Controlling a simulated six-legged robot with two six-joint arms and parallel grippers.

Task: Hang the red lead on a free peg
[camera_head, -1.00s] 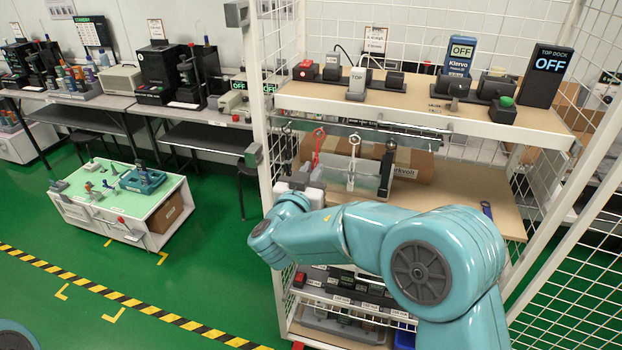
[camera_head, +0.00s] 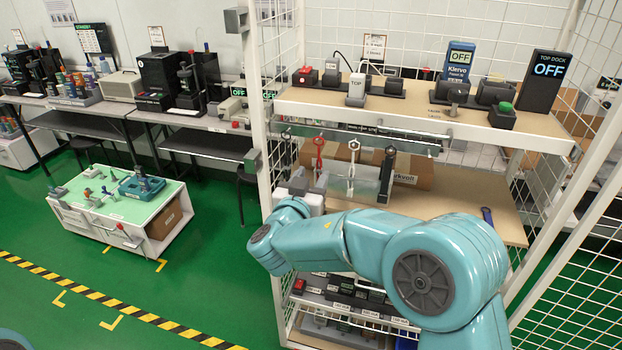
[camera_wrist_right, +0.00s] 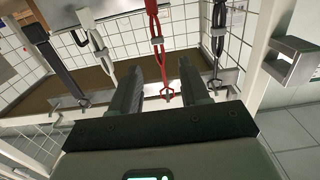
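The red lead (camera_head: 319,150) hangs from the metal rail (camera_head: 365,138) under the upper shelf, left of a white lead (camera_head: 352,170) and a black lead (camera_head: 387,178). My right gripper (camera_head: 311,183) is just below the red lead, partly hidden by my arm. In the right wrist view my right gripper (camera_wrist_right: 161,66) is open, and the red lead (camera_wrist_right: 157,35) shows between its fingers. I cannot tell whether they touch it. The white lead (camera_wrist_right: 97,40), black lead (camera_wrist_right: 55,62) and a grey lead (camera_wrist_right: 218,40) show on either side. My left gripper is not in view.
The upper shelf (camera_head: 410,106) holds plugs, sockets and a top dock (camera_head: 540,80) reading OFF. A white rack post (camera_head: 262,110) stands left of the rail. A cardboard box (camera_head: 415,170) is behind the leads. The rail's right part looks bare.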

